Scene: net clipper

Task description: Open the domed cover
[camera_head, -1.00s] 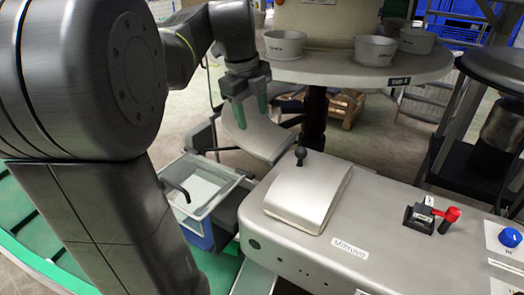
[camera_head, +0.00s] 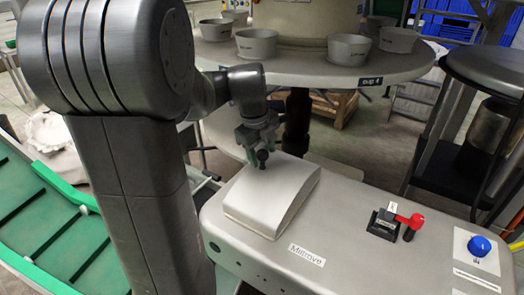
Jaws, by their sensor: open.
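The domed cover (camera_head: 273,196) is a pale grey, curved lid on top of the grey machine (camera_head: 335,232). It looks closed. Its dark round knob (camera_head: 263,157) stands up at its far left edge. My gripper (camera_head: 257,150) is at the knob, with its green-tipped fingers pointing down and apart. One finger appears partly behind the knob. I cannot tell whether the fingers touch it.
A red-handled switch (camera_head: 398,222) and a blue knob (camera_head: 479,246) are on the machine's right side. A round table with grey bowls (camera_head: 348,49) stands behind. A dark stool (camera_head: 488,70) is at the right. A green conveyor (camera_head: 45,220) is at the left.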

